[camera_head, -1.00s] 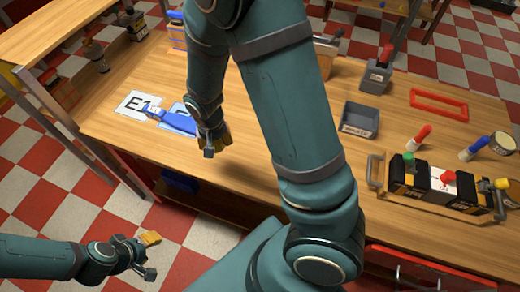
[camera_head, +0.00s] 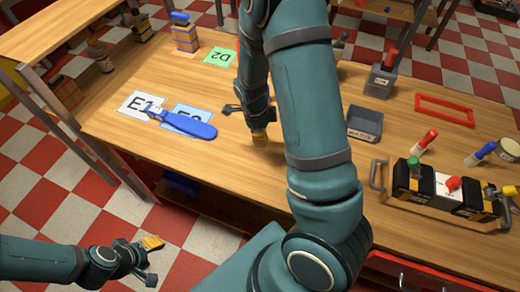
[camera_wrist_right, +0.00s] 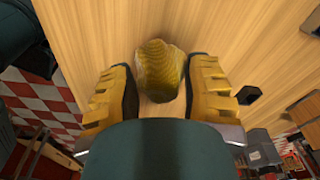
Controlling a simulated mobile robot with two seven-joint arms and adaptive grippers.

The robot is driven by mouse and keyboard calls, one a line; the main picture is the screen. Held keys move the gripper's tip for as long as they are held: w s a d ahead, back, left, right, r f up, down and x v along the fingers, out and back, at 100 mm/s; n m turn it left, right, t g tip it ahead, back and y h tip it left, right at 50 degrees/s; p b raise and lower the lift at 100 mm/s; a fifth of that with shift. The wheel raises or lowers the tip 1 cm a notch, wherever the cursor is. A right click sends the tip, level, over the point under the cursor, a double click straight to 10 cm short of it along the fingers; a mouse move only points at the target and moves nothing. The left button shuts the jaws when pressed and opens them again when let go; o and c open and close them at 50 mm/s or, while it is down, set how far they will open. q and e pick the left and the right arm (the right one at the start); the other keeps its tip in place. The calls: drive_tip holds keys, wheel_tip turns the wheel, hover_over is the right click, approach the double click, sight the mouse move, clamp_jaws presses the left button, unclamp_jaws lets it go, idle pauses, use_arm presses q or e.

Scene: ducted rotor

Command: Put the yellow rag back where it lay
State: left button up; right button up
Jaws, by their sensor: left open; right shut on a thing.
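The yellow rag (camera_wrist_right: 160,72) shows in the right wrist view as a bunched, ridged yellow lump between the two yellow-padded fingers of my right gripper (camera_wrist_right: 157,88). The gripper is shut on it, and bare wooden table top shows around it. In the head view my right gripper (camera_head: 251,125) points down at the middle of the workbench, left of the grey bin. There I cannot tell the rag from the yellow finger pads. My left gripper (camera_head: 147,258) is open and empty, low on the left, off the bench and over the checkered floor.
On the workbench (camera_head: 215,175), a blue-handled tool (camera_head: 185,124) lies across the E1 card (camera_head: 138,103) and its blue neighbour. A green D2 card (camera_head: 219,57), grey bin (camera_head: 364,123), red frame (camera_head: 445,109) and black caddy (camera_head: 440,185) stand around. The front middle is clear.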

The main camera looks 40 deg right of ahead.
sight(261, 152)
wheel_tip(261, 152, down, 8)
drive_tip(key=shift+r+b, duration=0.2)
drive_tip(key=shift+b, duration=0.5)
drive_tip(key=shift+r, duration=0.1)
drive_tip(key=o, duration=1.1)
drive_tip(key=r+p, duration=0.1)
drive_tip(key=r, duration=0.3)
drive_tip(key=a+r+p, duration=0.1)
drive_tip(key=r, duration=0.3)
drive_tip(key=w+r+p, duration=0.1)
drive_tip(key=r, duration=0.3)
drive_tip(key=shift+a, duration=0.15)
drive_tip(key=shift+s+f, duration=0.1)
